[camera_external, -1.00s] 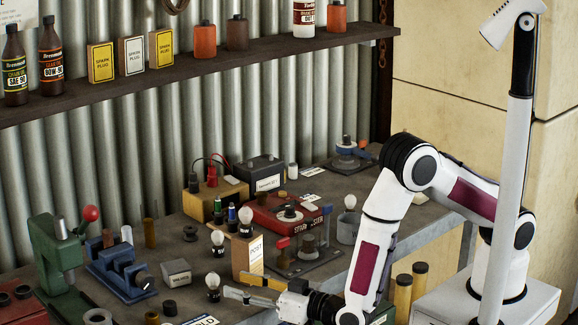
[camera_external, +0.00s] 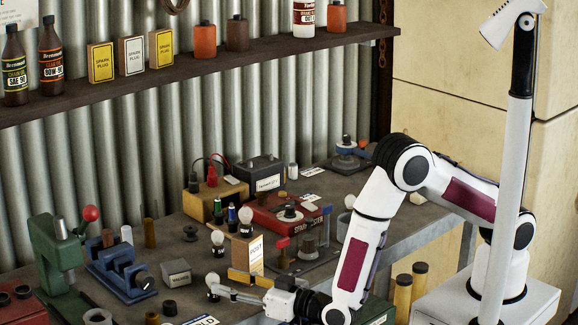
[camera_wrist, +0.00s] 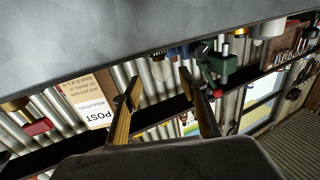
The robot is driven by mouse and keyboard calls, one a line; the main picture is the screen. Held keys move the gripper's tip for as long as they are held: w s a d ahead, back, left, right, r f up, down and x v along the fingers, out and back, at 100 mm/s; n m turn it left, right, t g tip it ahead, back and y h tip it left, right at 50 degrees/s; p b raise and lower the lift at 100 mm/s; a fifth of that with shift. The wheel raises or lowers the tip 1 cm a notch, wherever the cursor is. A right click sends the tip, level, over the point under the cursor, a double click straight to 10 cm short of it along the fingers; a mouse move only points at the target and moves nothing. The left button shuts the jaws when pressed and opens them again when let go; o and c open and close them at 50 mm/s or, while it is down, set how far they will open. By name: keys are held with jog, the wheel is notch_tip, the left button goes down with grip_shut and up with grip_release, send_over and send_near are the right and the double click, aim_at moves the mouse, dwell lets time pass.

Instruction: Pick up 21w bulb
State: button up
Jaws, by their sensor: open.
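Several clear light bulbs stand upright in dark holders on the bench. One bulb (camera_external: 212,279) is right at my gripper's fingertips. No wattage is readable, so I cannot tell which is the 21w one. My gripper (camera_external: 222,283) is open, low over the bench's front part, fingers pointing left. In the wrist view my gripper (camera_wrist: 162,103) has its two fingers well apart, with nothing clearly held between them; the view is upside down.
The POST block's label (camera_wrist: 85,103) shows beside one finger in the wrist view. A grey box (camera_external: 176,272) and a blue vise (camera_external: 122,268) stand left of the fingertips. A green press (camera_external: 58,260) is farther left. A red tester (camera_external: 285,213) stands behind.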

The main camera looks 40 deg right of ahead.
aim_at(219, 281)
jog(key=shift+x, duration=2.4)
jog(key=shift+s+a+f, duration=0.1)
jog(key=shift+a, duration=0.05)
jog(key=c, duration=1.2)
